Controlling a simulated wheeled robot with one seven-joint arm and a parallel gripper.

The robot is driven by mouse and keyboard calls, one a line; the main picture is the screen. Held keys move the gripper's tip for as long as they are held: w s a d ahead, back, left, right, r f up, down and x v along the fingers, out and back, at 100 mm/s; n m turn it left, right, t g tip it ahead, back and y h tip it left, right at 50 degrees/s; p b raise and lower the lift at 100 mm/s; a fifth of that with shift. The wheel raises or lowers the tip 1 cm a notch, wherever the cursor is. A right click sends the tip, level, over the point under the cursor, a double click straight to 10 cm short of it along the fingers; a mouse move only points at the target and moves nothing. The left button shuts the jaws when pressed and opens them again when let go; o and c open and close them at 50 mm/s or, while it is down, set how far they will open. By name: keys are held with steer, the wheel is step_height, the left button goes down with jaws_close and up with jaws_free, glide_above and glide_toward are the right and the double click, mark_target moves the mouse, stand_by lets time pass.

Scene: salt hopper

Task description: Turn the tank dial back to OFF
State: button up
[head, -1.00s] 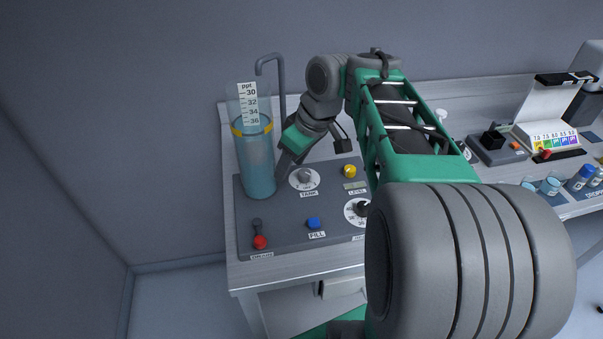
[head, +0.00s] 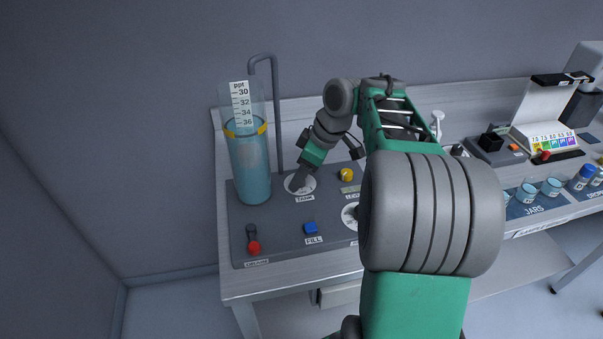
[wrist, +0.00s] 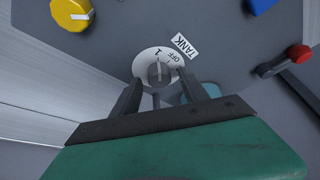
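The tank dial (head: 294,182) is a grey knob on a round white plate above the TANK label, mostly covered by my gripper (head: 298,188) in the head view. In the wrist view the dial (wrist: 158,72) shows clearly, with marks "1" and "OFF"; its pale pointer line appears to point toward "1". My gripper (wrist: 158,84) is open, one finger on each side of the knob. I cannot tell whether the fingers touch it. The clear tank (head: 250,172) holds blue water up to about its yellow ring.
On the panel are a yellow knob (head: 346,174), a blue FILL button (head: 310,228), a red-ended lever (head: 253,248) and a second dial (head: 349,215) partly behind my arm. A grey pipe (head: 275,105) rises behind the tank. Jars (head: 528,193) stand at right.

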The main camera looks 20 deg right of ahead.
jaws_close()
stand_by(0.3)
steer(key=shift+f+m+b, duration=0.1)
steer(key=shift+m+b, duration=0.25)
steer(key=shift+m, duration=0.15)
steer(key=m+t+h+b, duration=0.1)
steer(key=m+b, duration=0.1)
steer(key=m, duration=0.1)
steer(key=shift+a+m, duration=0.1)
steer(key=shift+m, duration=0.2)
steer(key=m+h+b, duration=0.2)
steer(key=m, duration=0.2)
stand_by(0.5)
jaws_free()
